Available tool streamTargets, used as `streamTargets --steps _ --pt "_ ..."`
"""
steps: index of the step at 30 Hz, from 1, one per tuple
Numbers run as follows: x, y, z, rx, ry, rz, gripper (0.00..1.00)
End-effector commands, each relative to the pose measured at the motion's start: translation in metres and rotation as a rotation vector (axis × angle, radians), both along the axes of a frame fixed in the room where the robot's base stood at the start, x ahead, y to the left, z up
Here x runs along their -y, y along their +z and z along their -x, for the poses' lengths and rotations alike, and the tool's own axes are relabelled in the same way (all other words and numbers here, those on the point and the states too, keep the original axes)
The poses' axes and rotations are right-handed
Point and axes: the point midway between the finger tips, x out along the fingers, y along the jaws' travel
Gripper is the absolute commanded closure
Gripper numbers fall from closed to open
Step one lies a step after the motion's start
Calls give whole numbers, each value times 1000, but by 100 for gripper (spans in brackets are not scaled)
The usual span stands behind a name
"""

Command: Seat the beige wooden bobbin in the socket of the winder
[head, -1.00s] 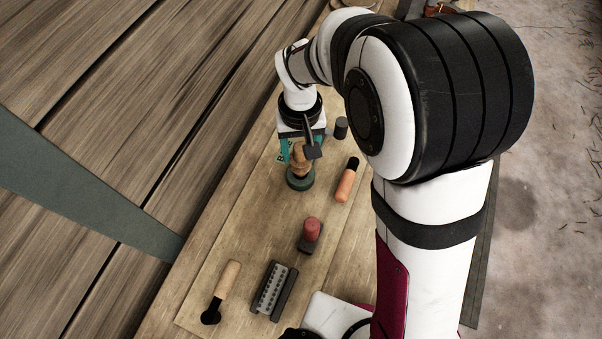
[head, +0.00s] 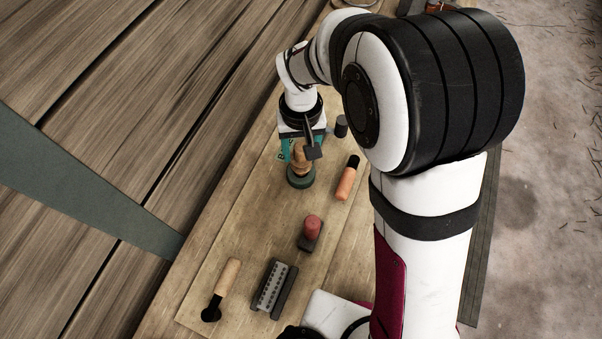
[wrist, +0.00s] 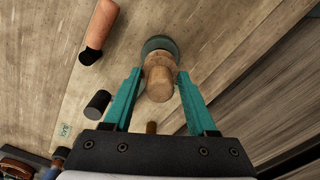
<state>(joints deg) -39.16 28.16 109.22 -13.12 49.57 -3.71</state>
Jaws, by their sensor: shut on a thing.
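The beige wooden bobbin (head: 301,156) stands roughly upright over the dark green round winder (head: 301,181). In the wrist view the bobbin (wrist: 159,82) lies between the two teal fingers, with the rim of the winder (wrist: 160,43) showing just past it. My gripper (head: 298,148) is shut on the bobbin; in the wrist view my gripper (wrist: 160,74) has a fingertip on each side of it. The bobbin hides the socket, so I cannot tell how deep its lower end sits.
An orange-handled tool (head: 347,178) lies right of the winder, with a dark cylinder (head: 341,126) behind it. A red-topped stamp-like piece (head: 312,229), a grey ridged block (head: 273,288) and a wooden-handled tool (head: 224,287) lie nearer. The board between them is bare.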

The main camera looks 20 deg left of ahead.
Motion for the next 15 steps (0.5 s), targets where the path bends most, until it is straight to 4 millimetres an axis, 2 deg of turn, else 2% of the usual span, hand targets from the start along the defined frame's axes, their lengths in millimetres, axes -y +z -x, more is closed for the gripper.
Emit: streamTargets --steps 15 --pt "0 -6 0 0 0 0 100"
